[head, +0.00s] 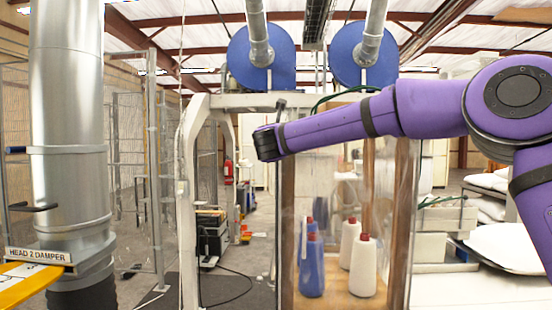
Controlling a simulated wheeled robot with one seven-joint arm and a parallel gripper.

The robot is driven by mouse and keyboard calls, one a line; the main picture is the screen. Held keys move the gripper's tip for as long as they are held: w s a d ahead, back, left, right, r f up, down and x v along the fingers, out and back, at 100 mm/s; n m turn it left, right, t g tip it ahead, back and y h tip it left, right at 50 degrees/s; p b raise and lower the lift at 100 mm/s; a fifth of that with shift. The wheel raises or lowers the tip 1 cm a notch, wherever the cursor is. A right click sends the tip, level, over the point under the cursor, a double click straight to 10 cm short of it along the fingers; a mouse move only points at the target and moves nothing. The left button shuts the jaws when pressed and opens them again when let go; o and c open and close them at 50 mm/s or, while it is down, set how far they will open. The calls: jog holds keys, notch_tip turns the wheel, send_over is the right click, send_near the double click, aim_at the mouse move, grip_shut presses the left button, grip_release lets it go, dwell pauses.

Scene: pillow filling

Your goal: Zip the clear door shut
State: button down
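A clear flexible sheet, which looks like the clear door (404,225), hangs at the right side of a booth behind my arm. Its right edge looks rippled. My arm covers its upper part, and I cannot make out a zip or its slider. My purple arm reaches in from the right, across the booth's upper front. Its dark end, my gripper (265,144), is near the top left of the wooden-framed bay. No fingers show clearly, so I cannot tell whether it is open or shut, or whether it touches anything.
Blue and white bottles (362,265) with red caps stand on a wooden shelf inside the bay. A pale upright post (190,210) stands left of the bay, with an open gap between. A large metal duct (68,130) rises at the left. White pillows (510,245) lie at the right.

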jog(key=shift+r, duration=0.3)
jog(key=c, duration=1.3)
grip_release()
jog(key=shift+s, duration=0.1)
jog(key=s, duration=1)
jog(key=shift+s+a, duration=0.15)
jog(key=shift+s, duration=0.15)
